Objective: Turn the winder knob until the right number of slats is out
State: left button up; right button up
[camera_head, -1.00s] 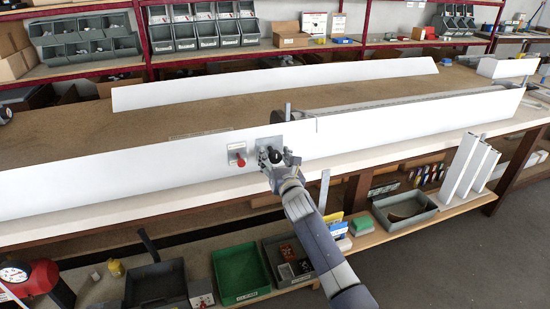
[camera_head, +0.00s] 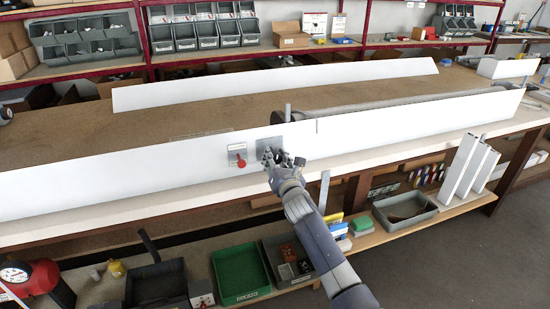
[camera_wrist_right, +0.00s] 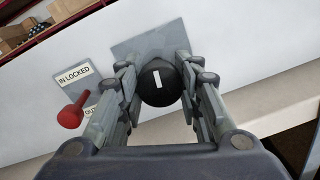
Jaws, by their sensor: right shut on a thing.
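The winder knob (camera_wrist_right: 159,84) is a black round knob with a white mark on its face, in front of a grey plate on the white front panel. In the right wrist view the white mark stands nearly upright. My right gripper (camera_wrist_right: 157,80) has its fingers on both sides of the knob, shut on it. In the head view my right gripper (camera_head: 277,160) covers most of the knob. A red lever (camera_wrist_right: 71,115) sits left of the knob, beside a label reading IN LOCKED (camera_wrist_right: 74,76); it also shows in the head view (camera_head: 240,162). My left gripper is not in view.
The long white front panel (camera_head: 120,170) runs along the bench, with another white strip (camera_head: 270,84) behind it. Below are a green tray (camera_head: 240,272), grey bins and leaning white profiles (camera_head: 462,170). Shelves with grey bins stand behind.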

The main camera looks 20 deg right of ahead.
jog(key=m+p, duration=0.1)
jog(key=m, duration=0.7)
jog(key=m+p, duration=0.1)
jog(key=m, duration=0.2)
jog(key=shift+g+y+p, duration=0.3)
jog(key=shift+y, duration=0.1)
jog(key=m+p, duration=0.1)
jog(key=m, duration=1)
jog(key=shift+m+y, duration=0.3)
jog(key=shift+y, duration=0.1)
jog(key=m, duration=0.5)
jog(key=m+b, duration=0.1)
jog(key=m, duration=0.4)
jog(key=shift+m, duration=0.3)
jog(key=m+t+b, duration=0.1)
jog(key=m, duration=0.5)
jog(key=shift+b, duration=0.35)
jog(key=m+b, duration=0.1)
jog(key=m, duration=0.5)
jog(key=shift+m, duration=0.3)
